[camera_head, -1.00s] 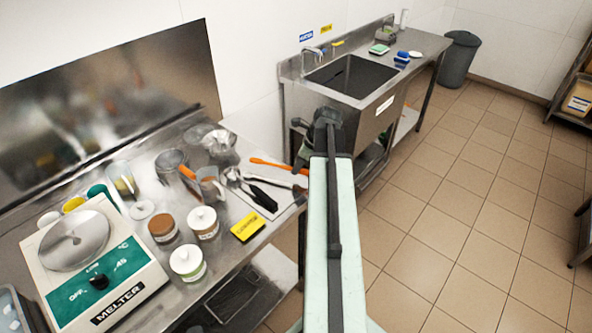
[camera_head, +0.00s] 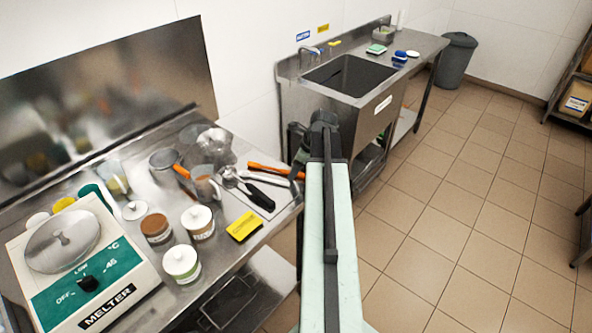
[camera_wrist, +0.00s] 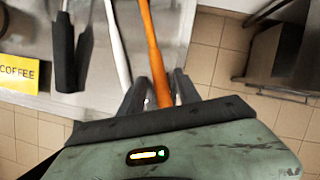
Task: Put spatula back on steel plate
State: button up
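A long orange-handled tool (camera_head: 268,168), which looks like the spatula, lies over the right end of the counter. Its handle (camera_wrist: 150,40) runs down between my gripper's fingers in the wrist view. My gripper (camera_wrist: 160,85) has its dark fingers apart, one on each side of the handle, with a small gap showing on the left. In the head view my arm hides most of the gripper. A pale steel plate (camera_head: 284,199) lies under the tools at the counter's right end. A white or metal handle (camera_wrist: 115,40) lies left of the orange one.
A black-handled tool (camera_head: 258,195) and a yellow COFFEE label (camera_head: 244,226) are close by. Jars, jugs and a melter (camera_head: 85,265) crowd the counter to the left. The sink (camera_head: 345,85) stands beyond. The tiled floor to the right is clear.

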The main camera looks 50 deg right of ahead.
jog(key=p+v, duration=1.1)
jog(key=v, duration=0.1)
jog(key=shift+r, duration=0.2)
jog(key=w+a+n+g, duration=0.1)
jog(key=w+a+n, duration=0.2)
jog(key=a+n, duration=0.5)
jog(key=w+a+f+n+g, duration=0.1)
jog(key=w+a+n, duration=0.2)
jog(key=a+n, duration=0.5)
jog(key=w+a+n+g+h, duration=0.1)
jog(key=w+a+n, duration=0.2)
jog(key=a+n, duration=0.5)
jog(key=shift+a+f+n+g, duration=0.15)
jog(key=shift+a, duration=2.1)
jog(key=shift+a+f+n+g, duration=0.1)
jog(key=shift+a+f, duration=0.05)
jog(key=shift+a, duration=2.15)
jog(key=shift+a+f+n+g, duration=0.1)
jog(key=shift+a+n+g, duration=0.05)
jog(key=shift+a, duration=2.1)
jog(key=s+a+n, duration=0.1)
jog(key=a+n, duration=0.5)
jog(key=a, duration=0.1)
jog(key=shift+a+h, duration=0.25)
jog(key=shift+h, duration=0.15)
